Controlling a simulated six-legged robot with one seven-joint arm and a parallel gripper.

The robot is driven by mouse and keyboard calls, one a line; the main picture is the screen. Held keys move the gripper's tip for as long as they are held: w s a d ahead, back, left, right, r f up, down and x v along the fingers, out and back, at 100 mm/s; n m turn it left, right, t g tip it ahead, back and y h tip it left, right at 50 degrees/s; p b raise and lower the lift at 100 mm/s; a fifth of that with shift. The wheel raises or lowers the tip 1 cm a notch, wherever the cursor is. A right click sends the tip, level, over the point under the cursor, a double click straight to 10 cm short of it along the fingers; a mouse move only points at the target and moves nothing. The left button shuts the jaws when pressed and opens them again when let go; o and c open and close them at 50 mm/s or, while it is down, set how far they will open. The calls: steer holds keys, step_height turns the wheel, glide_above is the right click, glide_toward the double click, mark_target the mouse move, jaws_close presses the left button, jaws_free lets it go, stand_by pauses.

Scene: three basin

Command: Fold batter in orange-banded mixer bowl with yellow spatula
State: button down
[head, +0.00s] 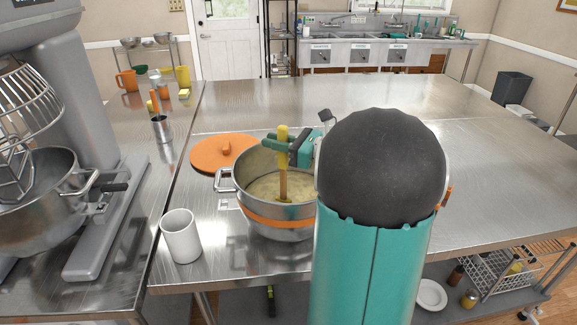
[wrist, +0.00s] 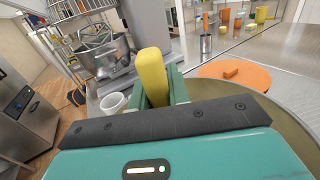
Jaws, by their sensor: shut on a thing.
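The steel mixer bowl with an orange band (head: 275,219) stands on the steel table in the head view and holds pale batter (head: 260,188). My gripper (head: 285,148) is above the bowl, shut on the yellow handle of the spatula (head: 282,135). The spatula is nearly upright, its brown shaft reaching down into the bowl and its lower yellow end at the batter. How deep it sits is hard to tell. In the wrist view the yellow handle (wrist: 152,77) stands between my green fingers, with part of the bowl (wrist: 303,128) at right. My arm hides the bowl's right side.
An orange lid (head: 214,154) lies behind the bowl. A white mug (head: 181,236) stands at its front left. A large stand mixer (head: 80,120) is at left, and a steel cup with utensils (head: 161,128) stands farther back. The table behind is clear.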

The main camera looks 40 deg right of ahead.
steer(key=shift+a, duration=0.6)
steer(key=shift+s+a+r, duration=0.1)
steer(key=shift+a+r, duration=0.4)
steer(key=shift+a, duration=0.4)
steer(key=shift+a+r, duration=0.45)
steer(key=shift+a, duration=0.4)
steer(key=shift+d, duration=0.1)
